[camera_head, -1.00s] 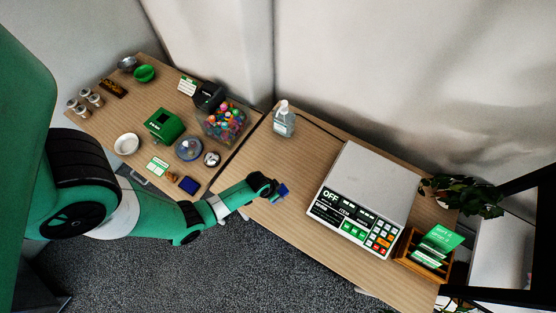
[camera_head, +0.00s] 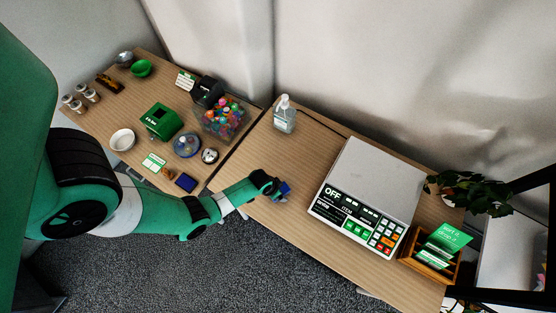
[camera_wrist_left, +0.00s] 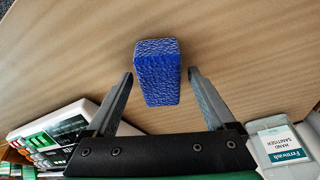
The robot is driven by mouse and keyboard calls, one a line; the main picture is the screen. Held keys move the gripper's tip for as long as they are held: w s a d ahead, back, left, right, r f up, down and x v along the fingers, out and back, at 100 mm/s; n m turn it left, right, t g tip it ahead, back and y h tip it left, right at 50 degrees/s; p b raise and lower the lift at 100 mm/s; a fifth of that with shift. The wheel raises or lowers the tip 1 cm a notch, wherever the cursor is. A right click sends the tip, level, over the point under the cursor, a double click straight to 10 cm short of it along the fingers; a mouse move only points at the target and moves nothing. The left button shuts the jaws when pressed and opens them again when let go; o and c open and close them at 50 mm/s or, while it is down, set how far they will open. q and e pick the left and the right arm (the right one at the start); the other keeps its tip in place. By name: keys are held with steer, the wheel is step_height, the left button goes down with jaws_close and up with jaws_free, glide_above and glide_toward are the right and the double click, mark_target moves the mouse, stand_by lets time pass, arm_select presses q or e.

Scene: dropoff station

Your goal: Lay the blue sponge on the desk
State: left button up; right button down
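The blue sponge (camera_head: 286,188) is at the left front part of the desk (camera_head: 270,150) that holds the scale. In the left wrist view the sponge (camera_wrist_left: 158,78) is a textured blue block against the wood top. My left gripper (camera_head: 278,190) is right at the sponge. In the left wrist view the fingers of the left gripper (camera_wrist_left: 160,72) are spread, one on each side of the sponge, with a narrow gap showing on both sides. The sponge appears to rest on the desk, though its underside is hidden. My right gripper is not in view.
A white scale (camera_head: 362,190) stands right of the sponge, a sanitizer bottle (camera_head: 284,115) behind it. A wooden card holder (camera_head: 432,262) is at the far right. The left table (camera_head: 95,125) holds a candy bin (camera_head: 222,118) and a dark blue pad (camera_head: 186,181). Desk around the sponge is clear.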

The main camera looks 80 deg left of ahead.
arm_select(q)
steer(key=p+v, duration=1.1)
steer(key=v, duration=0.1)
